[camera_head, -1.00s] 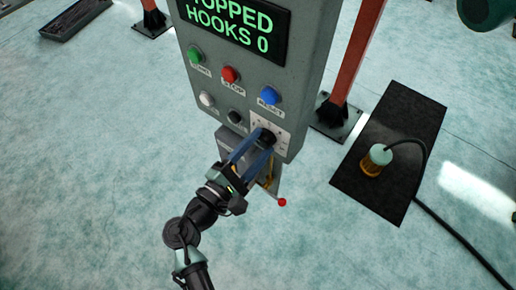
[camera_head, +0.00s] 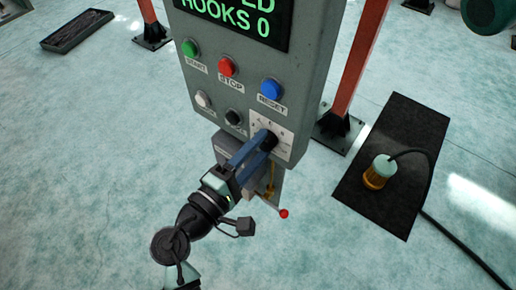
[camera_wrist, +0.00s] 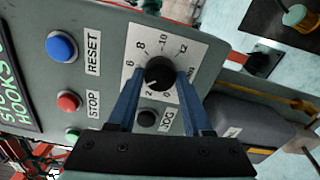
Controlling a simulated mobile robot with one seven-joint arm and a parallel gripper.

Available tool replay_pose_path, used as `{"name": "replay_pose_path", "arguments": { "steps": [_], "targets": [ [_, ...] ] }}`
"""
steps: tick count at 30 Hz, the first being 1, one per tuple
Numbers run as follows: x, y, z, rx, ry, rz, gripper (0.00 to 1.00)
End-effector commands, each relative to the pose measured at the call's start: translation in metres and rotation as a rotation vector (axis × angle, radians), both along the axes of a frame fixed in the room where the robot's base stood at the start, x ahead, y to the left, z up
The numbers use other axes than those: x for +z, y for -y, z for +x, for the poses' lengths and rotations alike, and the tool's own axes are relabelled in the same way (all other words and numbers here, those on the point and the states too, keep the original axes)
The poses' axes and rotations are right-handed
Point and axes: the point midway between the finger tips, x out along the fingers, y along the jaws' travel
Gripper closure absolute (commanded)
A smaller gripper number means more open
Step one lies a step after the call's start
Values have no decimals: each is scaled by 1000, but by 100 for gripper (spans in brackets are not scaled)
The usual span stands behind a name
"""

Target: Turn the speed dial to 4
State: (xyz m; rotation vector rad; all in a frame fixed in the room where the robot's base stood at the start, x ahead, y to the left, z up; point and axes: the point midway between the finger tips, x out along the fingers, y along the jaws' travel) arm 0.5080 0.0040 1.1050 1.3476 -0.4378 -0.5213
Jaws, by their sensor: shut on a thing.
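The speed dial is a black round knob (camera_wrist: 160,73) on a white scale plate at the panel's lower corner. In the wrist view 6, 8, 10 and 12 show around its far side, and 2 shows at its near side. The 4 is hidden or unclear behind a finger. A small pale mark on the knob seems to face the 2, but is hard to read. My gripper (camera_wrist: 160,78) has its two blue fingers shut on the knob, one on each side. The head view shows my gripper (camera_head: 262,145) at the scale plate (camera_head: 284,143), which it partly covers.
The grey control box (camera_head: 300,85) carries a green START button (camera_head: 190,47), red STOP button (camera_head: 226,66), blue RESET button (camera_head: 271,89), and white (camera_head: 203,99) and black (camera_head: 234,116) buttons. A red-tipped lever (camera_head: 283,213) hangs below. A lamp-like pendant (camera_head: 377,174) lies on a black mat.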

Motion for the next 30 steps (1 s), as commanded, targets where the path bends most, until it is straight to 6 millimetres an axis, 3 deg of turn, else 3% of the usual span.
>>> {"name": "replay_pose_path", "arguments": {
  "steps": [8,9,13,26,30],
  "targets": [
    [-1,0,0,0,-2,1,100],
    [-1,0,0,0,-2,0,45],
    [-1,0,0,0,-1,0,21],
    [0,-1,-1,0,-1,-1,20],
    [-2,-9,-10,4,-1,0,20]
  ]
}}
